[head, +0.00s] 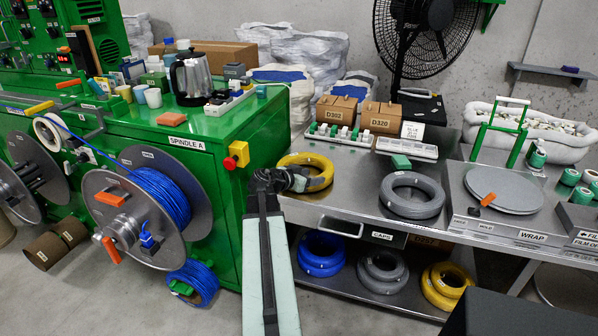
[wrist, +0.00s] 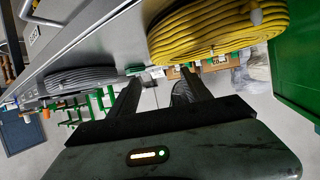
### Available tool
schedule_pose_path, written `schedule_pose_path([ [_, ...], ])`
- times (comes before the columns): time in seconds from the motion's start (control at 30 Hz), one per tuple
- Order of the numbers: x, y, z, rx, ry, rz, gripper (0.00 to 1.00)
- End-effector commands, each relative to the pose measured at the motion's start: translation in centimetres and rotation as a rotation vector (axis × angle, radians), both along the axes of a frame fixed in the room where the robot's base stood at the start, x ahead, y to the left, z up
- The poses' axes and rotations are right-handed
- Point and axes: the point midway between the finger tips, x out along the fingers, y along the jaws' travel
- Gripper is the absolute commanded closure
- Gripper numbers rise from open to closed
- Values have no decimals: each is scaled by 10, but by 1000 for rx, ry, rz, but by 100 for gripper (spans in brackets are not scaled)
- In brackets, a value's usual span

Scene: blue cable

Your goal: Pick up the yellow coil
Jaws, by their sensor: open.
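The yellow coil (head: 326,172) lies flat on the left end of the steel bench top in the head view. My gripper (head: 284,180) is at its near left side and hides part of the ring. In the wrist view the yellow coil (wrist: 215,32) fills the upper middle and right, beyond my fingers. My gripper (wrist: 160,82) also shows there, with its two dark fingers spread and nothing between them. The fingers appear apart from the coil; exact contact is hard to tell.
A grey coil (head: 413,194) lies farther right on the bench. A second yellow coil (head: 447,285), a blue coil (head: 320,254) and a grey coil (head: 382,271) lie on the lower shelf. The green machine (head: 232,205) stands close on the left. Boxes (head: 336,110) stand behind the coil.

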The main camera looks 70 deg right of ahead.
Motion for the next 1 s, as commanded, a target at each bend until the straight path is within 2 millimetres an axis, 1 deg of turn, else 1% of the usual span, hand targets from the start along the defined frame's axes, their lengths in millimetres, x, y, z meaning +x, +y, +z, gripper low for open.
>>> schedule_pose_path([
  [0.17,-2,-18,-11,0,0,4,43],
  [0.3,-3,-21,-11,0,0,7,43],
  [0.37,-4,-25,-15,0,0,7,43],
  [0.53,-8,-49,-31,1,-1,7,43],
  [0.63,-13,-62,-35,1,0,8,43],
  [0.7,-14,-65,-34,0,0,10,43],
  [0.87,-14,-63,-33,0,0,10,43],
  [0.9,-14,-63,-33,0,0,10,54],
  [0.97,-14,-63,-33,0,0,10,71],
  [1.0,-14,-63,-33,0,0,10,82],
])
